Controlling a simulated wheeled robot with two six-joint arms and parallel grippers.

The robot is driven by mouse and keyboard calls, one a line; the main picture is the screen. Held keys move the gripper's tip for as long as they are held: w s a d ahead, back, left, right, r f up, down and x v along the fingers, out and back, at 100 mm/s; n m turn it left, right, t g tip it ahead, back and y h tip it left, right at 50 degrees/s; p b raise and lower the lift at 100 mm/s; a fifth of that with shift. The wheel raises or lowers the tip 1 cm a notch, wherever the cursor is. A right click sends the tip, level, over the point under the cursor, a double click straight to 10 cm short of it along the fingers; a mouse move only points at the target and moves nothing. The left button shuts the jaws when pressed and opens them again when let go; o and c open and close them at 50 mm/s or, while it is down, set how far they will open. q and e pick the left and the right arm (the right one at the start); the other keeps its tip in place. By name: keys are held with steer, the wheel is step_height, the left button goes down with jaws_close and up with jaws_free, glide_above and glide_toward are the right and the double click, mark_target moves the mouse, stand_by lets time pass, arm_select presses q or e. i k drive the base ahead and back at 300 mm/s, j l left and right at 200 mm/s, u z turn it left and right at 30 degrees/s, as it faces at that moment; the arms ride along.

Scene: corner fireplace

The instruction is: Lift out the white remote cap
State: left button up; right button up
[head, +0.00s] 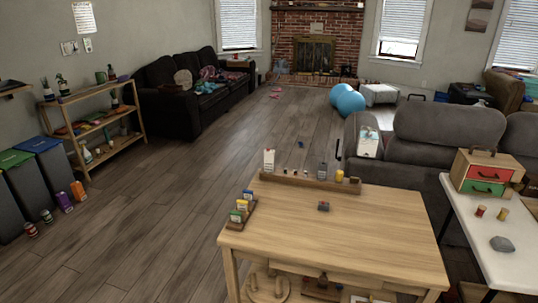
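A wooden table (370,240) stands at the front centre. A wooden rack (310,182) along its back edge holds a white upright piece (269,160) at its left end, several tiny pieces, a grey upright piece (322,171) and a yellow piece (339,176). I cannot tell which piece, if any, is the white remote cap; they are too small to make out. A small dark block (323,206) lies on the tabletop in front of the rack. Neither of my grippers is in view.
A small holder (238,214) with coloured boxes sits at the table's left edge. A white side table (500,262) at right carries a drawer box (484,173) and a grey stone (502,244). A grey sofa (440,160) stands behind.

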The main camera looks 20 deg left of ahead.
mark_target(270, 154)
steer(key=k, duration=0.65)
steer(key=z, duration=1.65)
steer(key=j+z, duration=0.15)
steer(key=j, duration=0.45)
steer(key=j+z, duration=0.15)
steer(key=j, duration=0.45)
steer(key=k+j+z, duration=0.15)
steer(key=j, duration=0.45)
steer(key=k+j+z, duration=0.15)
steer(key=j, duration=0.4)
steer(key=i+j, duration=0.05)
